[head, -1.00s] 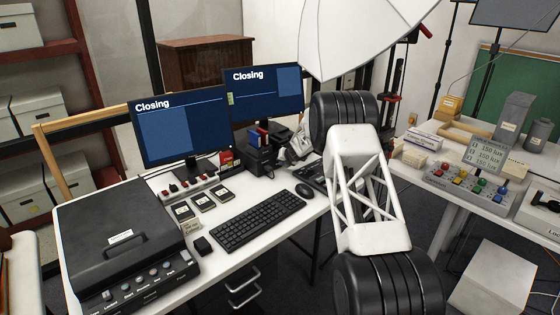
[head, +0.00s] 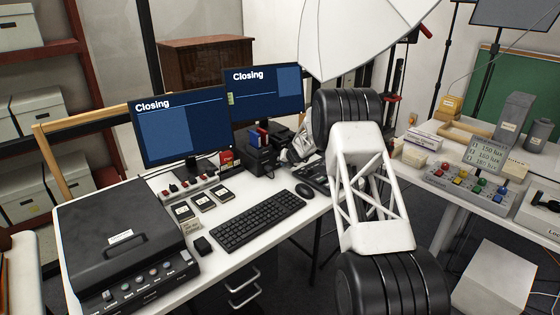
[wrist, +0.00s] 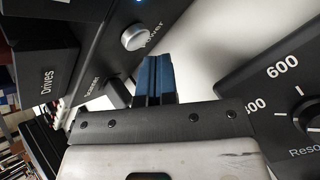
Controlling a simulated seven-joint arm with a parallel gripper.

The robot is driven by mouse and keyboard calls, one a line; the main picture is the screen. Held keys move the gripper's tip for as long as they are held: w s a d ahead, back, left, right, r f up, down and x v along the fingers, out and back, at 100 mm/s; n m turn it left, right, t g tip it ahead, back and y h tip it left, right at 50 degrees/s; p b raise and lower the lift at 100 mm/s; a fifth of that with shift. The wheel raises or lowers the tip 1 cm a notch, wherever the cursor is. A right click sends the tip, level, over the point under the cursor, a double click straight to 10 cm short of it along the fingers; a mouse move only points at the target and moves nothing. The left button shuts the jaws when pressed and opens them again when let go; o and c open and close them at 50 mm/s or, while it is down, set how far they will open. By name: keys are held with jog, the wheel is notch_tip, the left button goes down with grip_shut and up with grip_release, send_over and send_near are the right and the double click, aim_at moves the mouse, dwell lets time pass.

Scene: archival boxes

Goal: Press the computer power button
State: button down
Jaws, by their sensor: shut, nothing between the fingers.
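In the wrist view, a round silver button (wrist: 135,37) labelled "Power" sits on a dark computer panel (wrist: 95,68). A small blue light shows at the top edge above it. My gripper (wrist: 155,62) is shut and empty, its blue fingertips together just right of and below the button in the picture. I see a gap between fingertips and button in the picture; whether they touch cannot be told. In the head view, my arm covers part of the desk, and I cannot clearly make out the button there.
A dark box labelled "Drives" (wrist: 48,82) stands left in the wrist view; a dial panel marked "600" (wrist: 285,85) is close on the right. In the head view, the desk holds two monitors (head: 180,125) reading "Closing", a keyboard (head: 260,218) and a scanner (head: 115,240).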

jog(key=shift+s+d, duration=0.2)
jog(key=shift+d, duration=0.05)
dwell(0.3)
jog(key=shift+s+d, duration=1.65)
jog(key=shift+r, duration=0.1)
